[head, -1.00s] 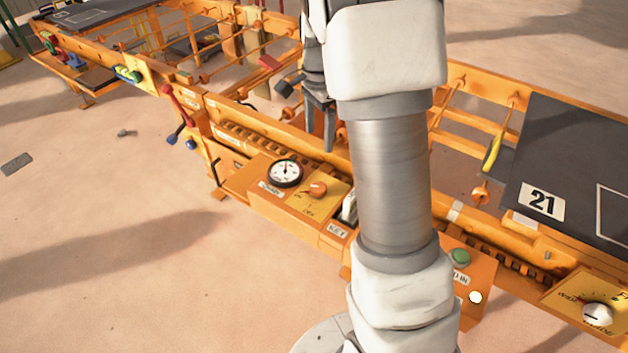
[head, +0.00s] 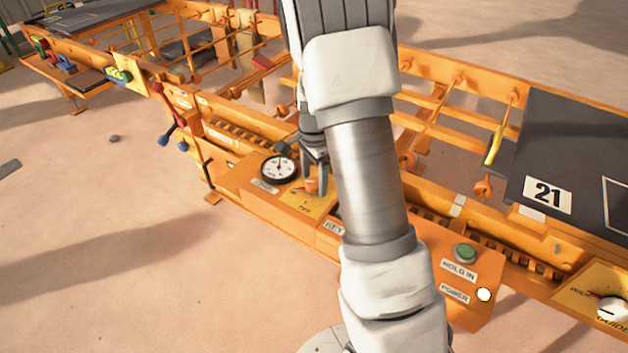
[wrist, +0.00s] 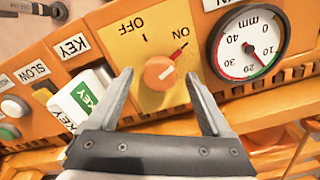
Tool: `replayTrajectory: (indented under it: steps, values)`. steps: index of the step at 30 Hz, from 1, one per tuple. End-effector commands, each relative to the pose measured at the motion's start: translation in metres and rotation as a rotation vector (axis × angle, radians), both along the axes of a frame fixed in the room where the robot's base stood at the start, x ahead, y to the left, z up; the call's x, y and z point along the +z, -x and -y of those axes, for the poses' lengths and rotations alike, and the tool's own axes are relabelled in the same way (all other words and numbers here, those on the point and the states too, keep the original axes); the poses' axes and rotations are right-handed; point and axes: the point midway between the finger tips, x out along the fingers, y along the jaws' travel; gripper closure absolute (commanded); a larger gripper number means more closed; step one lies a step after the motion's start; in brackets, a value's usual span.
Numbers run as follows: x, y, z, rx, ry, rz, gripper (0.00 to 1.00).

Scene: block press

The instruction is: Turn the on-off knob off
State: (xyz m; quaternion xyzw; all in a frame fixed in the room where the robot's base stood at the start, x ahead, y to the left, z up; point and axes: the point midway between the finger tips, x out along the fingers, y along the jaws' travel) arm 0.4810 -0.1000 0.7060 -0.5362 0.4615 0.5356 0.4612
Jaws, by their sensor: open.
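The on-off knob (wrist: 159,73) is an orange dial on a yellow plate (wrist: 150,20) marked OFF and ON. A red line beside it points toward ON. In the wrist view, the knob lies between the two fingertips of my gripper (wrist: 157,75), with a gap on each side. My gripper is open and empty. In the head view, my gripper (head: 313,180) is over the panel, with its fingers close about the knob (head: 312,185). I cannot tell how far down the fingers reach.
A round mm gauge (wrist: 249,45) is right of the knob in the wrist view. A white-and-green KEY switch (wrist: 84,100) is close to the left finger. In the head view, a green button (head: 464,252) and a lit power lamp (head: 484,294) are further right.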

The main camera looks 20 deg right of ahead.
Motion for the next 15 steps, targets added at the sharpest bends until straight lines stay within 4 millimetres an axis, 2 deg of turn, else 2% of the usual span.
replayTrajectory:
  steps: [8, 15]
  values:
    - [-0.0013, 0.0001, -0.0001, 0.000, 0.000, 0.000, 0.17]
    - [-0.0012, 0.0001, -0.0001, 0.000, 0.000, 0.000, 0.60]
